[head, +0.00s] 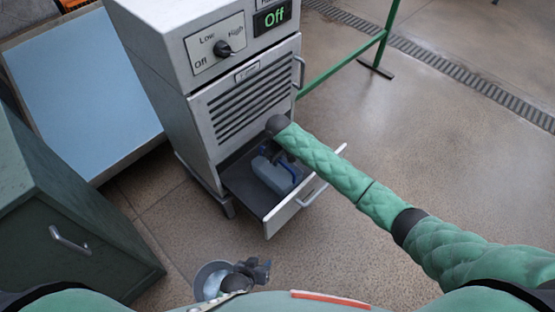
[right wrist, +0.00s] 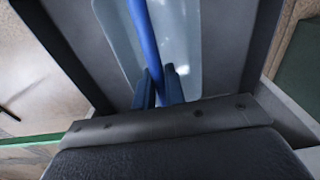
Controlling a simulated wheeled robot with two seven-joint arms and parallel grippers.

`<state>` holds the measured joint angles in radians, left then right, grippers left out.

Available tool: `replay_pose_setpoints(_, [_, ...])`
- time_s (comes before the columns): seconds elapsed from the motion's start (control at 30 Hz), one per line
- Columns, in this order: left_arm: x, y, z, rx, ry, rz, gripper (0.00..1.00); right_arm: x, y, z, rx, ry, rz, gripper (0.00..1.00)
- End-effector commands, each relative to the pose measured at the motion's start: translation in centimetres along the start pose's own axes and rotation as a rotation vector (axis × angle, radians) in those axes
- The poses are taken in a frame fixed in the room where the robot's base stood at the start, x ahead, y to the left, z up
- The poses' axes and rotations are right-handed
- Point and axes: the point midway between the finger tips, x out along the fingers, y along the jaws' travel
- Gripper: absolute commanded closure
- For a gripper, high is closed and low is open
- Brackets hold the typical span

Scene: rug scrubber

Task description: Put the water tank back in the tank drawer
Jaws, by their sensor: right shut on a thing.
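The water tank (head: 275,178) is a pale blue, translucent box with a blue handle (head: 287,167). It is inside the open tank drawer (head: 285,214) at the bottom of the grey machine; I cannot tell whether it rests on the drawer floor. My right gripper (head: 272,153) reaches down over the drawer and is shut on the handle. In the right wrist view the blue handle (right wrist: 143,35) runs between the two fingers, with the tank (right wrist: 182,55) beneath. My left gripper (head: 264,270) is low in the head view, in front of the drawer, empty, its fingers apart.
The grey machine (head: 205,110) has a dial and a display reading "Off". A dark green cabinet (head: 75,215) stands at the left, and a blue panel (head: 85,85) lies behind it. The floor at the right is clear.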

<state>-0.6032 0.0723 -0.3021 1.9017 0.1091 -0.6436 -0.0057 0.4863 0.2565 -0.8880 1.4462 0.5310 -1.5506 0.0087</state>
Motion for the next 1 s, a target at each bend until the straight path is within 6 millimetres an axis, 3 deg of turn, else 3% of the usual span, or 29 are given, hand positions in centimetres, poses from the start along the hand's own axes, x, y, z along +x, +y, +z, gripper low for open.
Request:
replay_pose_setpoints(0.17, [-0.2,0.1,-0.2,0.0,-0.003,0.001,0.67,0.1,0.0,0.0,0.0,0.0,0.0,1.0])
replay_pose_setpoints(0.2, [-0.3,0.1,-0.3,0.0,-0.003,0.001,0.67,0.2,0.0,0.0,0.0,0.0,0.0,0.86])
replay_pose_setpoints(0.3, [-0.3,0.1,-0.3,0.0,-0.003,0.002,0.67,0.2,0.0,0.0,0.0,0.0,0.0,0.67])
replay_pose_setpoints(0.67, [-0.2,0.1,-0.1,0.0,-0.001,0.002,0.67,0.1,0.0,0.0,0.0,0.0,0.0,0.66])
replay_pose_setpoints(0.87, [-0.1,0.1,0.3,-0.001,-0.012,0.0,0.67,-2.5,0.0,-0.1,-0.001,0.002,0.0,0.66])
replay_pose_setpoints(1.0, [-0.6,0.2,-0.3,0.0,-0.017,0.002,0.67,-5.3,0.0,-0.1,-0.002,0.003,0.0,0.66])
